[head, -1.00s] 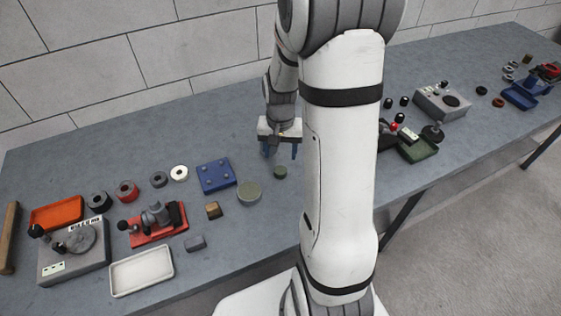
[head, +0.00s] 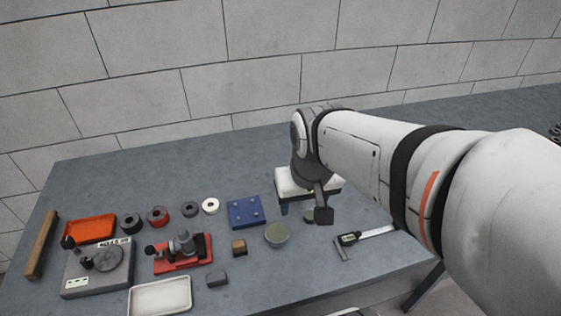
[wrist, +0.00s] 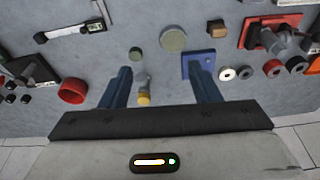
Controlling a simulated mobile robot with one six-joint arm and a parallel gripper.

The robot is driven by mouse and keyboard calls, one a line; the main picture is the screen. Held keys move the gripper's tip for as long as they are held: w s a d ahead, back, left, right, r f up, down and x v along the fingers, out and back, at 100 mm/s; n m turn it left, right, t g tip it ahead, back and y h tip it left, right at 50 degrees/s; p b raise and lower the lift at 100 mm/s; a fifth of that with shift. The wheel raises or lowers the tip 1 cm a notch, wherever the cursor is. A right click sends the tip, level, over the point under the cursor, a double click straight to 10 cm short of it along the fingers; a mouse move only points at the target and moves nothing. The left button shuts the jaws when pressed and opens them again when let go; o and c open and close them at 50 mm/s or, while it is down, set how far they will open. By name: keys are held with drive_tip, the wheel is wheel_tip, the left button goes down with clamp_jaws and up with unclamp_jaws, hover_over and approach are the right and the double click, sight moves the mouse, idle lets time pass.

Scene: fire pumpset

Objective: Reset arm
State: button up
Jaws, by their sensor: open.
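My gripper (head: 300,205) is over the grey bench (head: 130,185), near the round green-grey disc (head: 277,235) and a small green piece (head: 309,216). In the wrist view my gripper (wrist: 160,78) has its two blue fingers wide apart, with nothing held between them. A small yellow-ended piece (wrist: 144,98) and the small green piece (wrist: 136,53) show in the gap between the fingers, in the picture. One finger overlaps the blue plate (wrist: 187,67) in that view; I cannot tell the height above it. My arm reaches in from the right in the head view.
At left are an orange tray (head: 90,229), a grey fixture (head: 85,278), a red-based vise (head: 183,266), a white tray (head: 160,297) and several rings. A caliper (head: 372,233) lies at right. A red ring (wrist: 73,90) shows in the wrist view. A block wall stands behind.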

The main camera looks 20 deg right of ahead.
drive_tip(key=shift+s+a+r+n, duration=0.15)
drive_tip(key=shift+s+a, duration=0.05)
drive_tip(key=shift+s, duration=0.3)
drive_tip(key=shift+s+a+r+n, duration=0.1)
drive_tip(key=shift+s+a+n, duration=0.05)
drive_tip(key=shift+s, duration=0.3)
idle(0.6)
